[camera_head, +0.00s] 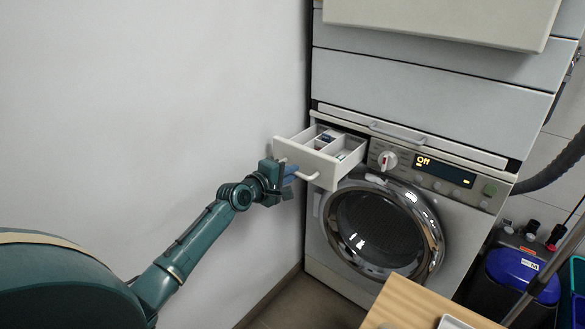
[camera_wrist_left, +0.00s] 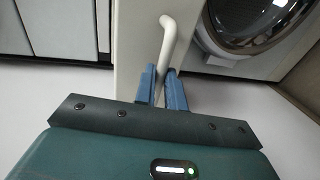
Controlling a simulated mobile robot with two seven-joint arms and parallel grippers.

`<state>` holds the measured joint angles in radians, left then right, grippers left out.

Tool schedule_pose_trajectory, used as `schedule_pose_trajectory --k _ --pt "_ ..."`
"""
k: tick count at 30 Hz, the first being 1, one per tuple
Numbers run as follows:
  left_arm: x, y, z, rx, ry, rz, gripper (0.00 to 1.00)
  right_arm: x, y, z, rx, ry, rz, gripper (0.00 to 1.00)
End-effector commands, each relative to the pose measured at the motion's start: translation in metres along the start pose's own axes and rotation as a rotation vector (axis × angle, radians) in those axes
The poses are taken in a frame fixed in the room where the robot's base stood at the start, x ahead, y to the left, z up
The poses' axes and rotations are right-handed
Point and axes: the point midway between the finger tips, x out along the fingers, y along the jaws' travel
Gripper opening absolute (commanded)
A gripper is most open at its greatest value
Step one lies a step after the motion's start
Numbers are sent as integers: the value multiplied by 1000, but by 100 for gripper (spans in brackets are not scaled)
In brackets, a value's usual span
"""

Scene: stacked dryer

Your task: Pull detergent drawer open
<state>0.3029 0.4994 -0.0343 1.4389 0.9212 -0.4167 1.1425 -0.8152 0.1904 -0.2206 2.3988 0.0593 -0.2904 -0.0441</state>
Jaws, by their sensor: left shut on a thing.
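The white detergent drawer (camera_head: 305,161) is pulled out from the upper left of the washing machine in the head view, and its inner compartments show. Its front has a pale bar handle (camera_wrist_left: 168,38), seen close up in the left wrist view. My left gripper (camera_head: 292,173) is at the drawer front, with its blue fingers (camera_wrist_left: 162,85) shut around the lower end of the handle in the wrist view. The gripper hides part of the handle in the head view. My right gripper is not in view.
The washing machine (camera_head: 322,228) has a round glass door (camera_head: 382,232), a knob (camera_head: 387,160) and a display reading "Off" (camera_head: 445,170). A wooden surface (camera_head: 405,305) stands in front at the lower right. A blank white wall (camera_head: 150,90) is at the left.

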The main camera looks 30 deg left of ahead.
Motion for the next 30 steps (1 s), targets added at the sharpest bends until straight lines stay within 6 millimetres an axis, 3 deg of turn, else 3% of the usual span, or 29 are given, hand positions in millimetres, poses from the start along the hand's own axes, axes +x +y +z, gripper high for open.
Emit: schedule_pose_trajectory --k 10,11,18,26,30 --pt "0 0 0 0 0 1 0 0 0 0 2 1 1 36" --pt "0 0 0 0 0 1 14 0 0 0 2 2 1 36" --pt "0 0 0 0 0 1 33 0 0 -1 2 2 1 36" --pt "-1 0 0 0 0 1 33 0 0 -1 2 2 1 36" --pt "-13 0 0 1 0 -1 33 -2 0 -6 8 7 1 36"
